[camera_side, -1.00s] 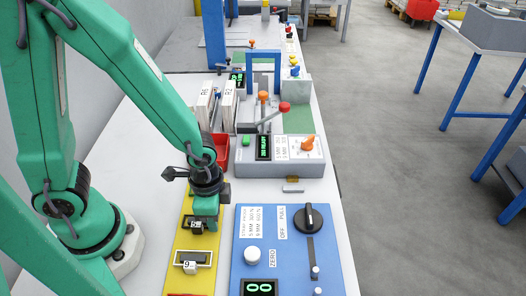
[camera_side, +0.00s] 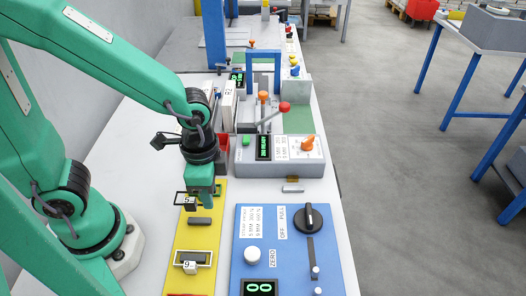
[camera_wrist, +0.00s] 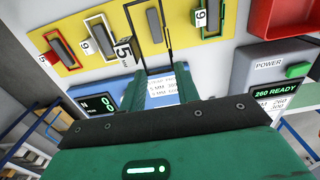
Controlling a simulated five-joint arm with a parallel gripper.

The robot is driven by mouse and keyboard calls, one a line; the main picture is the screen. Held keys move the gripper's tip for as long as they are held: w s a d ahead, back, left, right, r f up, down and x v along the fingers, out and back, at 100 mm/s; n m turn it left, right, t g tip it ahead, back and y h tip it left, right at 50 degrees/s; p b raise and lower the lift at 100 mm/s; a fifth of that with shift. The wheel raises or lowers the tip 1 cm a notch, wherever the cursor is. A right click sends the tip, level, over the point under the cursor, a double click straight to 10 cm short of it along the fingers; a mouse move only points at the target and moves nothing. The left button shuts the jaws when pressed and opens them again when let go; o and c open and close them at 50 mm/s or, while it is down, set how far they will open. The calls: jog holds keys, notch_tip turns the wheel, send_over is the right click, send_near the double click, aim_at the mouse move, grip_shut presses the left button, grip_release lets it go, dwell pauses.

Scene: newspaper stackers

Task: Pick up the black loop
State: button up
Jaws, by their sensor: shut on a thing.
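The black loop (camera_side: 178,198) is a thin frame with a white tag marked 5. My gripper (camera_side: 205,201) is shut on its right side and holds it above the yellow strip (camera_side: 188,239). A dark grey block (camera_side: 200,221) on the strip stands bare below the loop. In the wrist view the black loop (camera_wrist: 168,25) is upright in the picture, its near end between the jaws of my gripper (camera_wrist: 160,76). Its tag (camera_wrist: 122,50) hangs at the left. The exact grip contact is partly hidden by my fingers.
A white loop (camera_side: 177,257) tagged 9 lies around another block. The wrist view also shows a red loop (camera_wrist: 36,48) and a green loop (camera_wrist: 219,15). A blue panel (camera_side: 290,255) with knobs lies to the right, a grey control box (camera_side: 285,168) and red tray (camera_wrist: 278,15) beyond.

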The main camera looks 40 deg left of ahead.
jog(key=shift+r, duration=0.5)
